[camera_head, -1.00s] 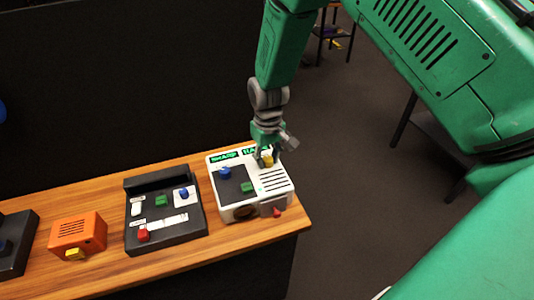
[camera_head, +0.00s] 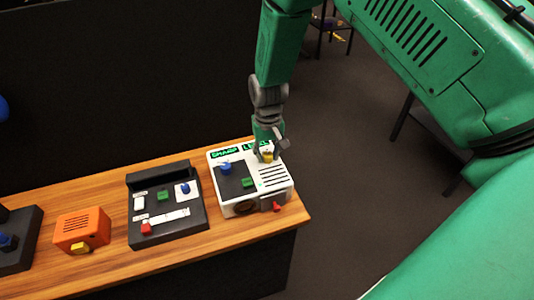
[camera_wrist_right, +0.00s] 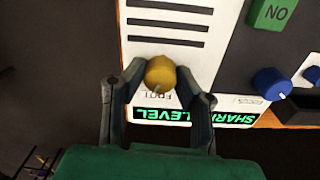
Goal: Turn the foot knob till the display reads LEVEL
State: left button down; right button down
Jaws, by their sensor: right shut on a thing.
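The white panel box (camera_head: 228,208) stands at the right end of the wooden table. Its yellow foot knob (camera_head: 267,157) sits at the back right of its top, and shows in the right wrist view (camera_wrist_right: 160,72) above the label FOOT. My right gripper (camera_head: 266,152) comes down from above and is shut on this knob, one finger on each side. The display (camera_head: 250,147) behind the knob is partly covered by the gripper in the head view. In the right wrist view the display (camera_wrist_right: 184,116) reads LEVEL in green, partly behind a finger. My left gripper is not in view.
The box also carries a blue knob (camera_head: 225,168), a green button (camera_head: 247,182), a SHARP display (camera_head: 225,153) and a red lever (camera_head: 277,207). A black panel (camera_head: 165,230) and an orange box (camera_head: 82,230) stand to the left. Floor lies beyond the table's right edge.

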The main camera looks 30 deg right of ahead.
aim_at(267, 153)
jog(key=shift+w+r, duration=0.15)
jog(key=shift+w, duration=0.1)
jog(key=c, duration=1.3)
grip_release()
jog(key=shift+o, duration=0.2)
jog(key=shift+s, duration=0.1)
jog(key=shift+r, duration=0.4)
notch_tip(267, 153, up, 11)
